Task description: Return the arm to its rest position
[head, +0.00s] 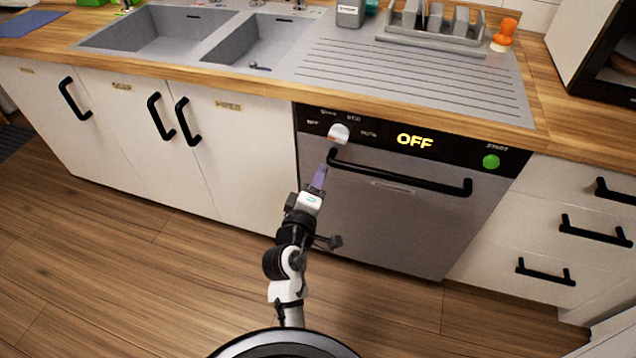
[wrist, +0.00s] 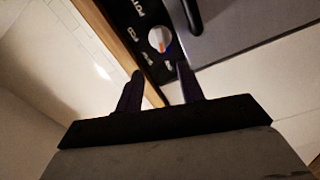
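My gripper (head: 320,178) is in front of the dishwasher's upper left part, just below the knob in the head view. In the wrist view my gripper (wrist: 158,85) has its two dark purple fingers spread apart, with nothing between them. The white round knob (head: 339,133) on the black control panel also shows in the wrist view (wrist: 159,39), beyond the fingertips. The fingers look apart from the knob. My arm reaches up from the bottom of the head view.
The dishwasher (head: 390,220) is closed, with a black bar handle (head: 400,174), a display reading OFF (head: 415,141) and a green button (head: 491,162). White cabinets with black handles flank it. A sink (head: 255,40) and dish rack (head: 435,25) are above. The wooden floor (head: 140,270) is clear.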

